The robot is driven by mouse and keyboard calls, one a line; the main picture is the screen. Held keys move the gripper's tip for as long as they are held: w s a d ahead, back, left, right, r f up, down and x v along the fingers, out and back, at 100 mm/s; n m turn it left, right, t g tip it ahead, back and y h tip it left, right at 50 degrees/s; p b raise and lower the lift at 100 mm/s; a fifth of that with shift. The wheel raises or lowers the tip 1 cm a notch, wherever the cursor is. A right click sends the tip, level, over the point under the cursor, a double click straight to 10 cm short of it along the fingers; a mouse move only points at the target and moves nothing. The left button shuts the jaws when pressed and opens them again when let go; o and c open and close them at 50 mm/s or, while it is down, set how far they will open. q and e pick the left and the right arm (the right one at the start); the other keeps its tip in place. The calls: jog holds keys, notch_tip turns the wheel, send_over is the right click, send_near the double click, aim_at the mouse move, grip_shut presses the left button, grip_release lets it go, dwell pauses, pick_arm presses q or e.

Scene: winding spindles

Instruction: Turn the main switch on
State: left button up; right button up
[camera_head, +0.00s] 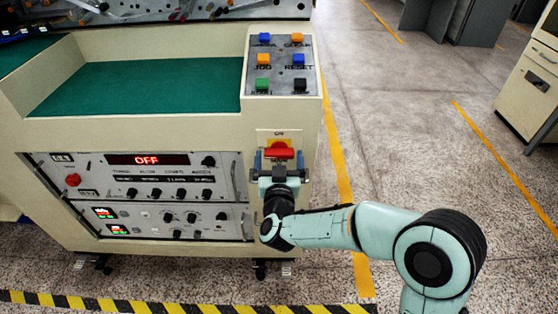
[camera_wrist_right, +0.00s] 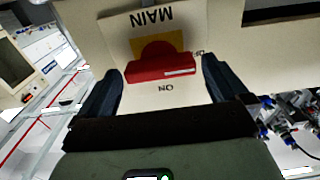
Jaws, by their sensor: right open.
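The main switch (camera_head: 279,150) is a red handle on a yellow plate, on the front of the cream machine cabinet. My right gripper (camera_head: 280,160) is at the switch. In the right wrist view my right gripper (camera_wrist_right: 163,85) is open, one dark finger on each side of the handle. I cannot tell whether the fingers touch it. My left gripper is not in view.
Left of the switch is a control panel (camera_head: 150,196) with a red display reading OFF. Above the switch is a grey plate (camera_head: 281,72) with coloured buttons. Free floor (camera_head: 400,130) lies to the right. A yellow-black stripe (camera_head: 140,305) runs along the front.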

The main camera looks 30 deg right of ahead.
jog(key=c, duration=0.9)
